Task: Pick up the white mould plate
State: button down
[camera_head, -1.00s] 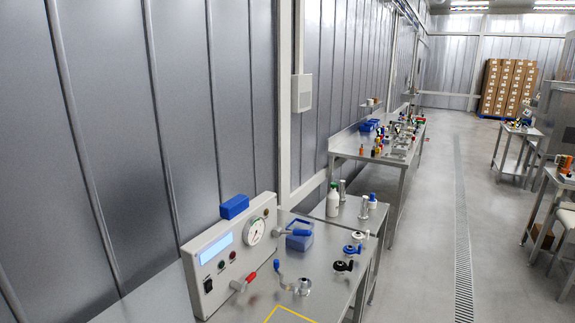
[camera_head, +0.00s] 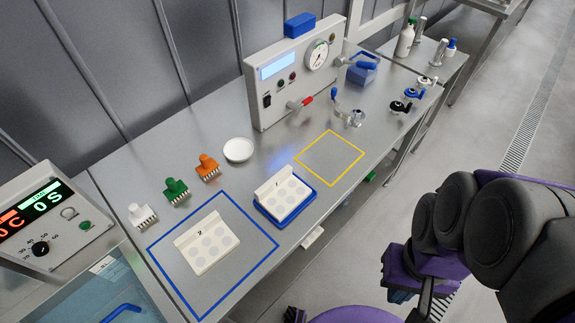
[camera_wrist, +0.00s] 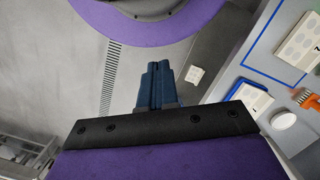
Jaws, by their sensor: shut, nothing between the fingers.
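Two white mould plates with round grey wells lie on the steel table in the head view. One (camera_head: 228,240) lies flat inside a blue taped square (camera_head: 176,277). The other (camera_head: 292,194) sits on a blue base (camera_head: 258,205) to its right. In the wrist view, the plate in the blue square shows at the right edge (camera_wrist: 297,45), and the one on the blue base is below it (camera_wrist: 250,97). My gripper (camera_wrist: 156,68) is shut and empty, with its dark blue fingers together. It is over the floor, apart from the table and both plates.
A white bowl (camera_head: 238,150) and orange (camera_head: 208,168), green (camera_head: 176,191) and white (camera_head: 142,215) pronged tools stand behind the plates. A gauge box (camera_head: 295,75) stands at the back. A yellow taped square (camera_head: 330,182) is empty. A digital-display unit (camera_head: 50,220) is at left.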

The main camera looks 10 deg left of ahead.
aim_at(282, 195)
jog(key=i+l+u, duration=0.1)
jog(key=u, duration=0.3)
jog(key=i+l+u, duration=0.1)
jog(key=u, duration=0.25)
jog(key=l+u, duration=0.2)
jog(key=u, duration=0.2)
jog(key=i+l+u, duration=0.15)
jog(key=l, duration=0.45)
jog(key=l+u, duration=0.1)
jog(key=l, duration=0.45)
jog(key=i+l+u, duration=0.15)
jog(key=l, duration=0.45)
